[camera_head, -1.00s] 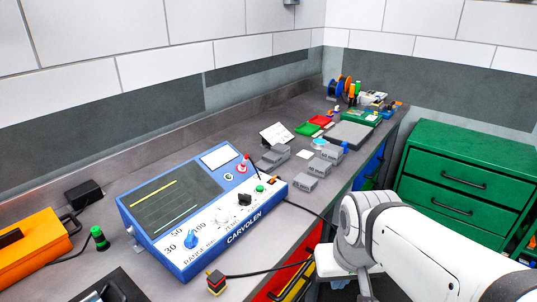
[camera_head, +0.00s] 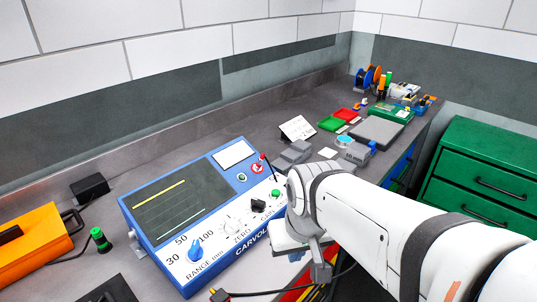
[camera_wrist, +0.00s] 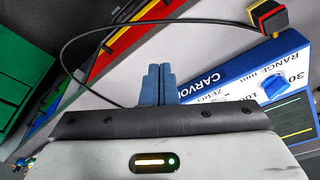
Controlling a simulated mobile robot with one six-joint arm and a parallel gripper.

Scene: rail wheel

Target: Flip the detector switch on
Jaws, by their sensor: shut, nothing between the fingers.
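The blue detector (camera_head: 215,206), marked CARVOLEN, lies on the bench with a dark screen and a sloped white control strip. The strip carries a blue range knob (camera_head: 195,250), a black control (camera_head: 258,206) and a green button (camera_head: 276,194). A red part (camera_head: 258,168) stands near the panel's far right corner. I cannot tell for sure which control is the switch. My gripper (camera_wrist: 158,72) is shut and empty in the wrist view, beside the detector's blue front edge (camera_wrist: 235,75). My arm hides the detector's right front corner in the head view.
A black cable runs past the fingers to a small black, yellow and red block (camera_wrist: 268,17). Grey blocks (camera_head: 294,152) and trays lie behind the detector. An orange case (camera_head: 30,245) and green plug (camera_head: 100,238) lie left. Green drawers (camera_head: 490,165) stand right.

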